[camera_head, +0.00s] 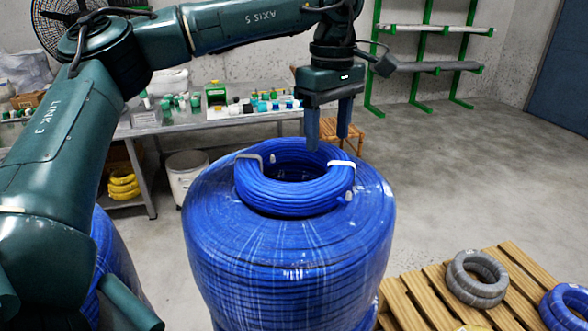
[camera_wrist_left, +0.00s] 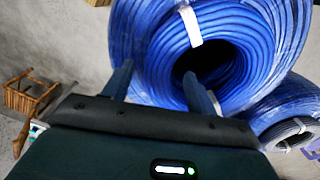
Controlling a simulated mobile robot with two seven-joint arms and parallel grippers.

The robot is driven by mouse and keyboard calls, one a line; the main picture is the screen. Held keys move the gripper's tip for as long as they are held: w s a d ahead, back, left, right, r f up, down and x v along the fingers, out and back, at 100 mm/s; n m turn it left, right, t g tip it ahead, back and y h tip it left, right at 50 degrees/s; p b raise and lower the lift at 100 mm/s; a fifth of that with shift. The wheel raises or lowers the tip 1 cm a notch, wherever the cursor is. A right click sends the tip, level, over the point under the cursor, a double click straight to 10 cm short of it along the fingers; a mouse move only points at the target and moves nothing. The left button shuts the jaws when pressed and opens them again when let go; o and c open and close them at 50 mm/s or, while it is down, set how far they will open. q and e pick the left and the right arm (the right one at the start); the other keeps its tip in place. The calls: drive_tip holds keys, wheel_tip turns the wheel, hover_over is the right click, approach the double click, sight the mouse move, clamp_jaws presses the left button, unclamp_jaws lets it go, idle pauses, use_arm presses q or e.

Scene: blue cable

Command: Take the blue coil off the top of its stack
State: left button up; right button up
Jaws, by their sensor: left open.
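The blue coil (camera_head: 275,190) lies on top of a tall wrapped stack of blue cable (camera_head: 290,265) in the head view. White ties show on the coil. My left gripper (camera_head: 328,143) is open, fingers pointing down, over the far right part of the coil's ring. In the left wrist view the fingers (camera_wrist_left: 160,85) reach toward the coil (camera_wrist_left: 225,50), one near its centre hole and one toward its outer side. I cannot tell whether they touch it. The left gripper holds nothing. My right gripper is not in view.
A wooden pallet (camera_head: 425,300) with a grey coil (camera_head: 477,278) and another blue coil (camera_head: 566,305) is at lower right. A cluttered workbench (camera_head: 180,125), a white bucket (camera_head: 187,176) and a wooden stool (camera_head: 345,128) stand behind.

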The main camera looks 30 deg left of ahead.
sight(326, 146)
use_arm(q)
drive_tip(key=shift+a+f, duration=0.15)
drive_tip(key=shift+f, duration=1.65)
clamp_jaws()
drive_tip(key=shift+r, duration=0.1)
